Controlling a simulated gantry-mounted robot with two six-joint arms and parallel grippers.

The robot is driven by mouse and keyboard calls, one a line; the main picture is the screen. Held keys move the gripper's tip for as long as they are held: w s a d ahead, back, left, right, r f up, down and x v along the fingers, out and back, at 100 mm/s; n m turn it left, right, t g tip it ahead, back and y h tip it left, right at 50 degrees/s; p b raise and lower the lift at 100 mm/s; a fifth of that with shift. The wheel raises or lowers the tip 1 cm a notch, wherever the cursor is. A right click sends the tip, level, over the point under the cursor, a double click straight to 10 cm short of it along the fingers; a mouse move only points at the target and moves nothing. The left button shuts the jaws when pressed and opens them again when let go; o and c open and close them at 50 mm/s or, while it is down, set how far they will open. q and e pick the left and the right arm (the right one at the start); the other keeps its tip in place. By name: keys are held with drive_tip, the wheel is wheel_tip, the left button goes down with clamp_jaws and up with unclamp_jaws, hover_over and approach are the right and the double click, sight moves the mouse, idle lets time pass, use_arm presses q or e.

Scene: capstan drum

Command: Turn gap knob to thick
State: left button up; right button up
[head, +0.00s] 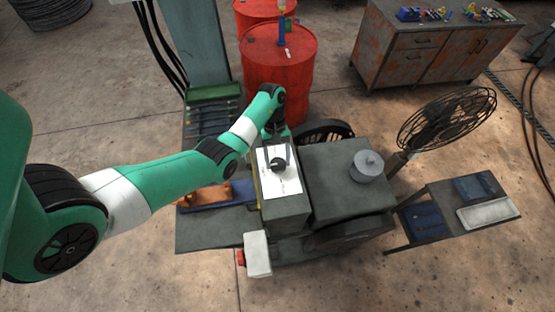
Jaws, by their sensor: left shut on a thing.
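The gap knob (278,164) is a small black round knob on a white dial plate (284,183), on top of the grey machine (290,213). My left gripper (277,156) reaches down over the plate from behind, and its fingers are shut on the knob. The fingers partly cover the knob, and the plate's markings are too small to read, so I cannot tell its setting. My right gripper is not in view.
A grey lidded pot (367,166) stands on the machine's right part. A black fan (445,118) and a low trolley (450,220) stand at the right. Red drums (278,70) are behind, and a white box (257,254) sticks out in front.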

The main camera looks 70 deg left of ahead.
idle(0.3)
use_arm(q)
drive_tip(key=o, duration=1.4)
drive_tip(key=shift+c, duration=0.2)
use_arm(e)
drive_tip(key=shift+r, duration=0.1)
